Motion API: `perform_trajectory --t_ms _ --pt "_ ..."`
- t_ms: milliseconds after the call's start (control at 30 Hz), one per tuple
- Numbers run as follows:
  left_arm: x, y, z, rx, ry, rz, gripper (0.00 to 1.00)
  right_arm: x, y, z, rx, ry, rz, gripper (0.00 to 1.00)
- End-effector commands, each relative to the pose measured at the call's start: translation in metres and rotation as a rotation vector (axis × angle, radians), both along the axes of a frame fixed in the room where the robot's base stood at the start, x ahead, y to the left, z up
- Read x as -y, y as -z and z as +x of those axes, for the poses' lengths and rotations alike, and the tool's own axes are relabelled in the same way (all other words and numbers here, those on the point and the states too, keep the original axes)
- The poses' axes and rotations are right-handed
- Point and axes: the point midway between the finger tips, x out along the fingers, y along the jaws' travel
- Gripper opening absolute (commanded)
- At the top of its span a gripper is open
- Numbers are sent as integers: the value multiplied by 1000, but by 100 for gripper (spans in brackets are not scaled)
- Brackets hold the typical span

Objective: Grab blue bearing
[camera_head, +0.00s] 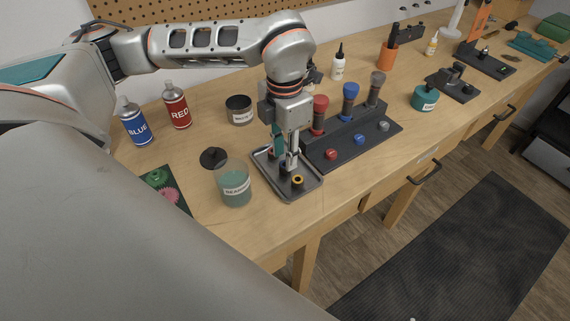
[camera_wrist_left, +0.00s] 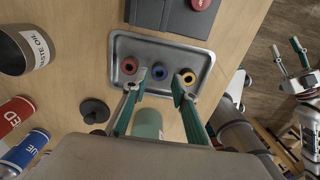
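The metal tray (camera_head: 313,193) lies on the workbench; it also shows in the left wrist view (camera_wrist_left: 118,63). In the left wrist view it holds the blue bearing (camera_wrist_left: 158,71) in the middle, a red bearing (camera_wrist_left: 129,65) to its left and a yellow bearing (camera_wrist_left: 188,77) to its right. My left gripper (camera_wrist_left: 159,78) points down over the tray, open, its fingertips on either side of the blue bearing; contact cannot be told. In the head view the left gripper (camera_head: 285,162) partly hides the bearings. My right gripper (camera_wrist_left: 286,45) hangs open and empty off the bench.
A jar (camera_head: 234,187) stands left of the tray, with a black lid (camera_wrist_left: 95,111) beside it. A dark stand (camera_head: 350,145) with coloured-capped parts is just right. Red (camera_head: 177,106) and blue (camera_head: 134,121) cans and a waste oil tin (camera_head: 239,109) stand further left.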

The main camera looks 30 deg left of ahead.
Motion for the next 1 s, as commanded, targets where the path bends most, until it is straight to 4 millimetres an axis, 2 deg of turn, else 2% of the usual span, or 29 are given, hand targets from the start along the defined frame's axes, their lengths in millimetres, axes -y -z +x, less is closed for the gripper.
perform_trajectory --t_ms 100,200,467,600,1000 --pt "-1 17 -1 -4 0 1 27 0 -3 0 1 0 0 40" --pt "-1 26 -1 -2 0 0 27 0 -4 1 1 0 0 40" --pt "-1 29 -1 -1 0 -1 27 0 -4 2 3 0 0 40" --pt "-1 29 0 -1 0 -1 0 0 -4 2 3 0 0 40" --pt "-1 26 0 1 0 0 0 0 -4 2 3 0 0 40"
